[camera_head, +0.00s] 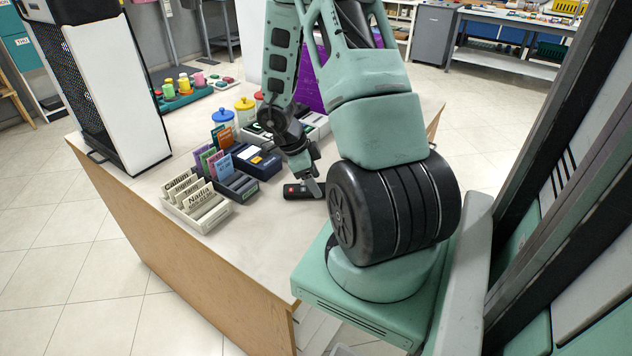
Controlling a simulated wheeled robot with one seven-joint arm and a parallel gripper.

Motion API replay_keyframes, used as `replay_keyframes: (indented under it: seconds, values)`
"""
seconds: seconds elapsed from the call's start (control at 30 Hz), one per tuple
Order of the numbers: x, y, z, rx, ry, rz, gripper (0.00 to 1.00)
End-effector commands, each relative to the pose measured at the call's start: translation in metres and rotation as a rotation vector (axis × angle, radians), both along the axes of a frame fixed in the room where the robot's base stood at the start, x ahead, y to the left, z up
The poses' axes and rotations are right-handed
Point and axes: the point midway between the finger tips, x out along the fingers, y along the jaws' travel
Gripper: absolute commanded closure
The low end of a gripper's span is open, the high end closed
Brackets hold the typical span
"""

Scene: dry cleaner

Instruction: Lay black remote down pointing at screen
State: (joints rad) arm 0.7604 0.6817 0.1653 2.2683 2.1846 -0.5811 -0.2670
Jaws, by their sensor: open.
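The black remote (300,191) lies flat on the counter (262,218), a small red spot at its left end. My gripper (314,184) is just above the remote's right end, pointing down. Its jaws are open; I cannot tell whether a finger touches the remote. My arm hides part of the counter to the right. No lit screen face is clear; a tall white and black upright unit (112,95) stands at the counter's far left, and I cannot tell if it is the screen.
Card trays (208,217) and dark blue trays (262,163) stand left of the remote. Jars with blue and yellow lids (244,110) and a green tray of colored spools (170,103) are behind. The counter's front strip is clear.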

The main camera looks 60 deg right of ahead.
Motion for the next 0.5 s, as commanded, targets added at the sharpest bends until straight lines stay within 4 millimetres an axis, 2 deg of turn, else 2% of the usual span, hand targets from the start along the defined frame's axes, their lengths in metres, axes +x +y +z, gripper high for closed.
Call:
replay_keyframes:
  seconds: [0.03,0.2,0.4,0.5]
  values:
    - [0.004,0.001,0.014,-0.002,-0.005,0.000,0.37]
    - [0.016,0.008,0.048,-0.004,-0.005,0.000,0.37]
    - [0.028,0.016,0.080,-0.001,-0.004,-0.001,0.37]
    - [0.031,0.018,0.090,-0.002,-0.003,0.000,0.37]
